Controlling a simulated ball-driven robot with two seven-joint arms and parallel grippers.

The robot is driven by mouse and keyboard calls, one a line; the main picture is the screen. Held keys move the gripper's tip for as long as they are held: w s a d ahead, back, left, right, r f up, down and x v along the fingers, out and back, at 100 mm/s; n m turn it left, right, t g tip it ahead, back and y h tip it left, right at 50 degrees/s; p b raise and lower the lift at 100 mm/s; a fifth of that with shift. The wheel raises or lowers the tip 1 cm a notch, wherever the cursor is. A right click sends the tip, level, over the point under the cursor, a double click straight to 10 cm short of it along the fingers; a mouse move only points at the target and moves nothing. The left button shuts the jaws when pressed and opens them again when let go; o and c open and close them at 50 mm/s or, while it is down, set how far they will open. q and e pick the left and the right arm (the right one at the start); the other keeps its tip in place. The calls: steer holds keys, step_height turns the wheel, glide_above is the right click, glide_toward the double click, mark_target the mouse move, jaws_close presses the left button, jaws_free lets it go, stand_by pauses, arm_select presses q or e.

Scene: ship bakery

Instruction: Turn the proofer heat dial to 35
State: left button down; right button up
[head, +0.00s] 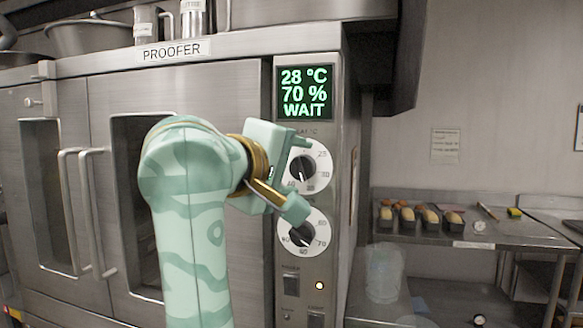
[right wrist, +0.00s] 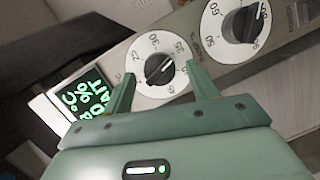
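The proofer (head: 180,70) has a green display (head: 305,92) reading 28 °C, 70 % and WAIT. Below it is the white heat dial (head: 318,168) with a dark knob. The right wrist view shows the heat dial (right wrist: 143,47) too, and the white mark on its knob (right wrist: 160,69) points roughly toward 35. My right gripper (head: 301,177) is in front of the heat dial, one finger above the knob and one below. In the right wrist view my right gripper (right wrist: 161,82) is open, its fingers apart from the knob on both sides. My left gripper is out of view.
A second dial (head: 316,228) sits just below, near the lower finger. Proofer door handles (head: 95,215) stick out at left. A steel bench (head: 450,238) with loaf tins stands at right.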

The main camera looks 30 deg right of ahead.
arm_select(q)
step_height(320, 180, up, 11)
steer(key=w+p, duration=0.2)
steer(key=p, duration=0.9)
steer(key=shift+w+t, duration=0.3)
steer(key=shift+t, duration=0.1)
arm_select(e)
steer(key=v, duration=1.6)
steer(key=shift+a, duration=0.15)
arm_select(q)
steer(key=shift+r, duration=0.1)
arm_select(e)
steer(key=shift+r, duration=0.1)
